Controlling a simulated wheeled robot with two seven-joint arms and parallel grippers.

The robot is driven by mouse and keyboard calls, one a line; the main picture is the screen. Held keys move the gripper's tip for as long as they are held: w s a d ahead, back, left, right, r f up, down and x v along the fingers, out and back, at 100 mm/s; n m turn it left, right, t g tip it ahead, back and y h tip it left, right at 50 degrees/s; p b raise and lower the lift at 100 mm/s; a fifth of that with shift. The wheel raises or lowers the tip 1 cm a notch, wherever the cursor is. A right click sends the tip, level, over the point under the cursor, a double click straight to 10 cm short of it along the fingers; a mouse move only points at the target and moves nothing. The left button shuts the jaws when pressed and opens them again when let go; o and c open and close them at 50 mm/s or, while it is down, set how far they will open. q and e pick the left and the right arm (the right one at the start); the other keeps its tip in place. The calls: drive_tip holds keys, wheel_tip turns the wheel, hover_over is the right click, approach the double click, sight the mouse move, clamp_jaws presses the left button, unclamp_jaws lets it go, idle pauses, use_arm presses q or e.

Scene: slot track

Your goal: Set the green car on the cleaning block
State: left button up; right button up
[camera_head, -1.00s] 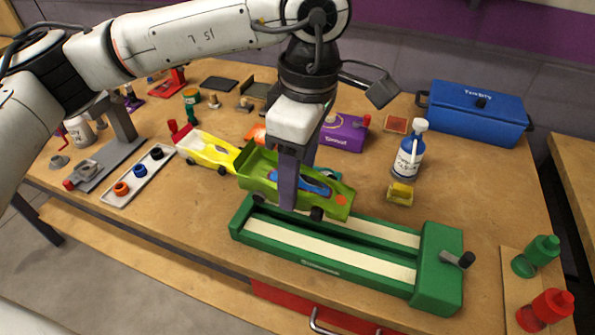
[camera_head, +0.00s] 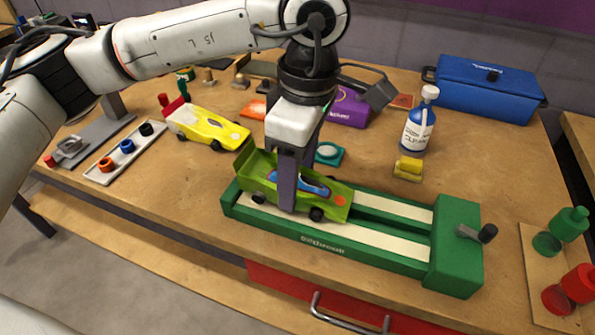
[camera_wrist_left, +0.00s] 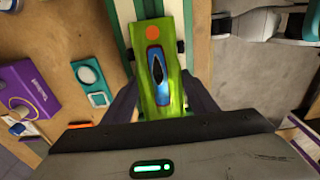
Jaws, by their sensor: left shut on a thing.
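The green car (camera_head: 325,206) has a blue patch and an orange dot on top. My left gripper (camera_head: 288,196) is shut on it, with one finger in front of its near side. The car is over the left part of the long green cleaning block (camera_head: 398,262), which has pale strips and a crank at its right end. The car's wheels are at or just above the strips; I cannot tell whether they touch. In the left wrist view the car (camera_wrist_left: 172,98) lies between the fingers, in line with the block's pale strips (camera_wrist_left: 145,8).
A yellow car (camera_head: 208,127) stands to the left, behind the block. Green (camera_head: 568,225) and red bottles (camera_head: 575,286) stand at the right.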

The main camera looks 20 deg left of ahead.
use_arm(q)
drive_tip(key=shift+f, duration=0.2)
drive_tip(key=o, duration=1.3)
drive_tip(key=shift+c, duration=0.2)
drive_tip(key=r, duration=0.9)
drive_tip(key=shift+d+r, duration=0.35)
drive_tip(key=shift+d, duration=0.05)
drive_tip(key=shift+r, duration=0.3)
drive_tip(key=shift+r, duration=0.1)
